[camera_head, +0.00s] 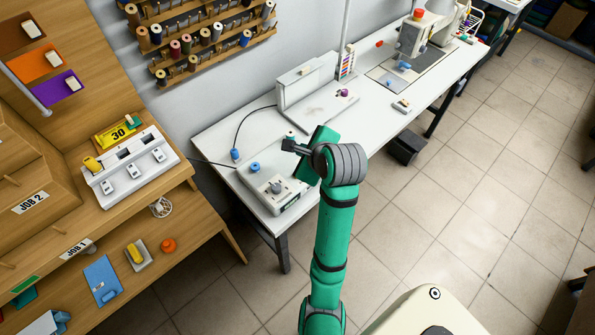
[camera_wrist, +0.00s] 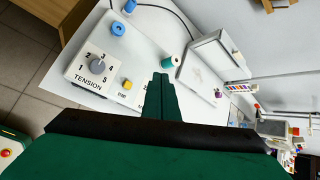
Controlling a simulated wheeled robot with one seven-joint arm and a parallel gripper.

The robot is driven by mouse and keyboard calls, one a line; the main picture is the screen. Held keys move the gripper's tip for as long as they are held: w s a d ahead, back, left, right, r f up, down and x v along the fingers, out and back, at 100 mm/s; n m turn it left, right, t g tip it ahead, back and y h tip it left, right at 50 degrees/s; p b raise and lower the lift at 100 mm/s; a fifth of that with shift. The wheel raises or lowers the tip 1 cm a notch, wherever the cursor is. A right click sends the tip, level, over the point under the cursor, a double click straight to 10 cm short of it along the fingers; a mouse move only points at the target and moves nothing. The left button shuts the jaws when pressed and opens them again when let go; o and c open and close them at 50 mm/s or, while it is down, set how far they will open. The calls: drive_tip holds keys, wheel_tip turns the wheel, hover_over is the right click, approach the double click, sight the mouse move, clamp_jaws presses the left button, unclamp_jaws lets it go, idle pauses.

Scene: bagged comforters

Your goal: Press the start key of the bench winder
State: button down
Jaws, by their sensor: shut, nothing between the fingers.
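The bench winder (camera_head: 262,198) is a white box at the near left end of the white table. In the wrist view the winder (camera_wrist: 115,62) shows a grey dial (camera_wrist: 96,64) marked TENSION with numbers, and a blue round piece (camera_wrist: 118,28). A yellow key (camera_wrist: 127,85) with a small label, seemingly START, sits between the dial and my fingers. My gripper (camera_head: 287,146) is shut and empty, above the far side of the winder. Its fingertips (camera_wrist: 161,77) lie right of the yellow key in the wrist view and hide part of the winder.
A teal spool (camera_wrist: 166,62) stands close to my fingertips. A white upright device (camera_head: 300,84) stands farther back on the table. A wooden shelf with a white switch panel (camera_head: 128,170) is at the left. Free floor lies to the right.

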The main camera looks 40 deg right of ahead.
drive_tip(key=f, duration=0.8)
drive_tip(key=shift+w+a, duration=0.15)
drive_tip(key=shift+a, duration=0.1)
drive_tip(key=shift+f, duration=0.4)
drive_tip(key=shift+w, duration=0.15)
idle(0.3)
drive_tip(key=shift+s, duration=0.2)
drive_tip(key=shift+f, duration=0.15)
idle(0.9)
drive_tip(key=shift+w+f, duration=0.15)
drive_tip(key=shift+f, duration=0.15)
drive_tip(key=shift+a, duration=0.2)
